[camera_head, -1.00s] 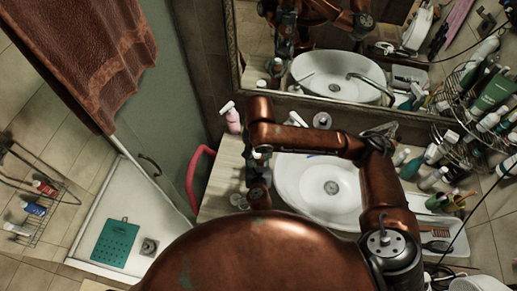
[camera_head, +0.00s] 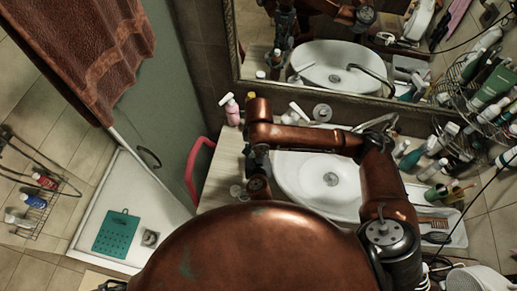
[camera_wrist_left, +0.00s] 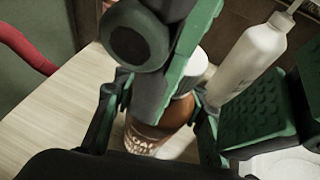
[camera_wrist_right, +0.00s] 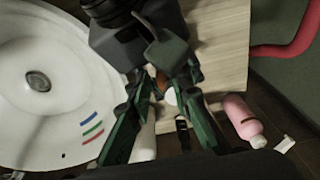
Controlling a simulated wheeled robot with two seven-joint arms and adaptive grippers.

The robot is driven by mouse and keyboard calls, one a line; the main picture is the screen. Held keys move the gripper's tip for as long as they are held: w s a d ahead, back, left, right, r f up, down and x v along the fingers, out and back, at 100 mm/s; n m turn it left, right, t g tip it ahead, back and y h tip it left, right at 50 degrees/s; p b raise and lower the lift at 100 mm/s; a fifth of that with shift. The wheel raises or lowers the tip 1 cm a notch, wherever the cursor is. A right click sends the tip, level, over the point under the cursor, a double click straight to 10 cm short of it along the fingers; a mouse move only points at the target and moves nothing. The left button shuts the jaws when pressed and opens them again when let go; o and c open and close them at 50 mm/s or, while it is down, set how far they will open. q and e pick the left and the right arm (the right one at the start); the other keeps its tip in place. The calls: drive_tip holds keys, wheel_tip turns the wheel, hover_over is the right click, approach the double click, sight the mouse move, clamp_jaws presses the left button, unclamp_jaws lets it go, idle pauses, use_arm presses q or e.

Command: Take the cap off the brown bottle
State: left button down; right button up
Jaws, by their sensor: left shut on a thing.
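The brown bottle (camera_wrist_left: 160,128) stands in the left wrist view with a pale label and a white cap (camera_wrist_left: 196,70) on top. My left gripper (camera_wrist_left: 155,118) is shut around its body, one finger on each side. In the right wrist view the cap (camera_wrist_right: 170,97) shows between the fingers of my right gripper (camera_wrist_right: 165,80), which are spread apart. I cannot tell whether either finger touches the cap. In the head view my right gripper (camera_head: 257,160) hangs over the counter left of the basin; the bottle is hidden there.
The white basin (camera_head: 300,183) lies to the right. A red rail (camera_head: 195,168) edges the counter's left side. Crowded bottles and a wire rack (camera_head: 478,130) fill the right.

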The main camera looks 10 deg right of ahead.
clamp_jaws()
use_arm(q)
drive_tip(key=c, duration=1.2)
unclamp_jaws()
drive_tip(key=shift+o, duration=0.2)
